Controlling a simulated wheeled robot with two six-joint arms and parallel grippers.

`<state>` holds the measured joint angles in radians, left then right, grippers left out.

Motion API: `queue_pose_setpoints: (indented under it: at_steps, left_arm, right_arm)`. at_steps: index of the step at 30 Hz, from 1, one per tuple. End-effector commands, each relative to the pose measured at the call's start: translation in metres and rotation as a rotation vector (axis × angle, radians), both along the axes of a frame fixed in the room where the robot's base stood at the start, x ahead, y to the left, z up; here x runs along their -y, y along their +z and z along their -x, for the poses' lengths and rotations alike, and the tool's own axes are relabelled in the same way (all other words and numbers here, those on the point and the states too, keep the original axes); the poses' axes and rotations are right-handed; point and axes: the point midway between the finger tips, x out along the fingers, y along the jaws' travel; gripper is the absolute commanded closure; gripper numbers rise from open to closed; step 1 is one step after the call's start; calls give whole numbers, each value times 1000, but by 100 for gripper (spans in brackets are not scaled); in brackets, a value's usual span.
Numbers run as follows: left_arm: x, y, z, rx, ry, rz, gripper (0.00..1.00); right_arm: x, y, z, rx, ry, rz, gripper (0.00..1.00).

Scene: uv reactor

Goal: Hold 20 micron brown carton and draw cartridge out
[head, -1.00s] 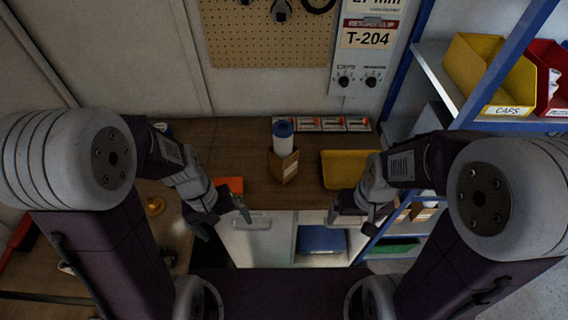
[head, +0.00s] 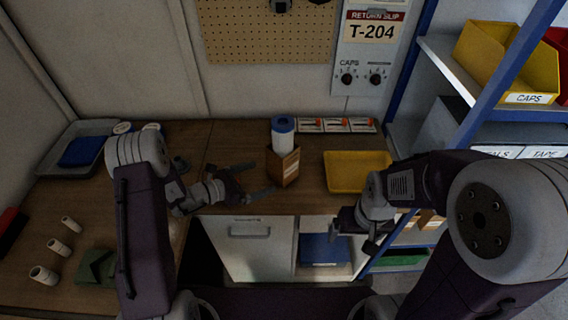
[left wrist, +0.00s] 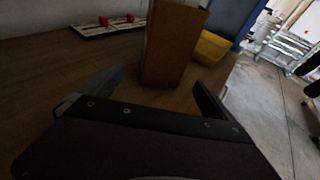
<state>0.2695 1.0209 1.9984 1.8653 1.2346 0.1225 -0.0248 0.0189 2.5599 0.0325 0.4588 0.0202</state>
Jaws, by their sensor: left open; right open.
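The brown carton (head: 285,166) stands upright on the wooden bench, with the white cartridge (head: 283,138) with a blue top sticking up out of it. My left gripper (head: 262,180) is open and empty, just left of the carton and low over the bench. In the left wrist view the carton (left wrist: 173,45) stands ahead, between the lines of the two open fingers (left wrist: 150,85), and they look apart from it. My right gripper (head: 354,232) is open and empty, in front of the bench, to the right of the carton.
A yellow tray (head: 358,187) lies right of the carton, and a row of small white-and-orange cards (head: 336,125) lies behind it. A blue-framed shelf (head: 467,125) with bins stands at the right. White cylinders (head: 58,247) and a grey tray (head: 52,162) are at the left.

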Motion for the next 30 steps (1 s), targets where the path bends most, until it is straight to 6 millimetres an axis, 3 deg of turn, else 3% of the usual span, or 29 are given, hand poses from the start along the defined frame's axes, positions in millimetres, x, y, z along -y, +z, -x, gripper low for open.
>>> queue_pose_setpoints:
  at_steps: [9,15,28,30]
  left_arm:
    - [45,-20,-28,1,-6,-2,0]
    - [66,-28,-44,2,-4,-1,0]
    - [73,-27,-49,-1,-2,-2,0]
    - [73,-27,-49,-1,-2,-2,19]
  right_arm:
    - [0,-20,0,0,0,0,8]
    - [0,-37,0,0,0,0,8]
    - [0,-39,0,0,0,0,8]
    - [0,-39,0,0,0,0,8]
